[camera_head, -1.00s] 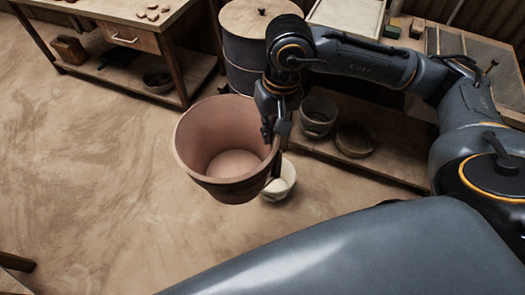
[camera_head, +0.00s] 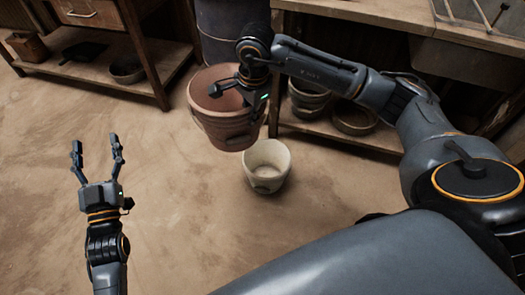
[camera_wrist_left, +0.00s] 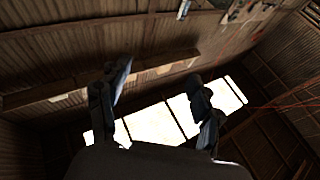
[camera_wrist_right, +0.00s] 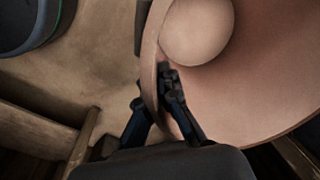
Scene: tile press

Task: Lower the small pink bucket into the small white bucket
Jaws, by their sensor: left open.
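The pink bucket (camera_head: 224,125) hangs above the floor in the head view, roughly upright with its mouth up. My right gripper (camera_head: 243,92) is shut on its rim. The right wrist view shows the fingers on either side of the rim and the bare pink inside (camera_wrist_right: 255,90). The small white bucket (camera_head: 267,180) stands upright on the floor, just below and right of the pink bucket in the head view. Its visible inside looks empty, and the two look apart. My left gripper (camera_head: 96,148) is open and empty at the left, pointing up.
A shelf (camera_head: 345,138) with pots stands behind the white bucket. A large dark drum (camera_head: 222,45) stands behind the pink bucket, and a wooden table (camera_head: 95,20) at the back left. The floor (camera_head: 170,175) between my left gripper and the white bucket is clear.

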